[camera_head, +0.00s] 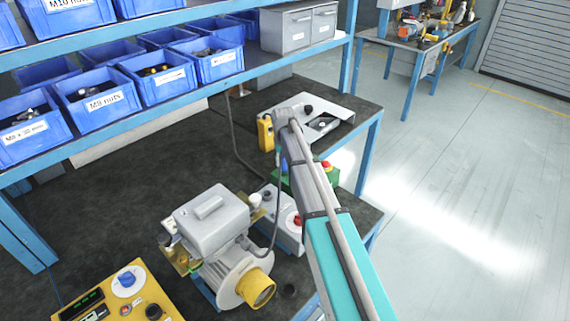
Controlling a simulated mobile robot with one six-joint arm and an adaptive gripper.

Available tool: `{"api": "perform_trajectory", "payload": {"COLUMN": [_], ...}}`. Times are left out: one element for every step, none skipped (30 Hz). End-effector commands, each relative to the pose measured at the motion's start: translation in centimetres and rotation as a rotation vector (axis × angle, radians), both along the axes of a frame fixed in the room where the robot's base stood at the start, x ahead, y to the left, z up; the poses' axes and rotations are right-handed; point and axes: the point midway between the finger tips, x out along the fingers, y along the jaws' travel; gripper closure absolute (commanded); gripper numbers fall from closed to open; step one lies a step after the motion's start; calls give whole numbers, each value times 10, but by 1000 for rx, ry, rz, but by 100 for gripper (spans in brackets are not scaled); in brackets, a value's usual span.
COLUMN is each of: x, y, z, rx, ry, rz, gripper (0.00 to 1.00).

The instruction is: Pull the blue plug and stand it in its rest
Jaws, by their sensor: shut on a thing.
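My arm reaches up from the bottom right and hides much of the bench behind it. My gripper (280,148) hangs below the arm's far end, mostly hidden, its fingers hard to make out. A small patch of blue, seemingly the blue plug (284,164), shows at its lower end, beside a green box with a red button (326,172). A dark cable runs from near there down to the grey blower (211,222) with a yellow outlet. I cannot tell whether the plug touches the box. The plug's rest cannot be made out.
A yellow control panel (118,298) lies front left. A grey box with a red knob (286,232) sits beside the blower. A yellow handheld device (266,132) and a pale tray (322,122) are farther back. Shelves of blue bins (97,98) overhang the bench; its left middle is clear.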

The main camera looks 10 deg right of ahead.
Motion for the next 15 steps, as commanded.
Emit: {"api": "perform_trajectory", "payload": {"x": [-3,-3,-3,-3,-3,-3,-3,-3,-3,-3,-3,-3,-3,-3,-2], "y": [0,0,0,0,-1,-1,-1,-1,-1,-1,-1,-1,-1,-1,-1], "z": [-1,0,0,1,1,1,2,2,3,3,4,4,4,5,5], "rx": [-1,-1,-1,-1,-1,-1,-1,-1,-1,-1,-2,-2,-2,-2,-2], "ry": [6,7,7,7,7,7,7,7,7,7,7,7,6,6,6], "rz": [-1,-1,-1,-1,-1,-1,-2,-2,-2,-2,-2,-2,-2,-2,-2], "gripper": [100,100,100,100,100,100,100,100,100,100,100,100,100,100,100]}}
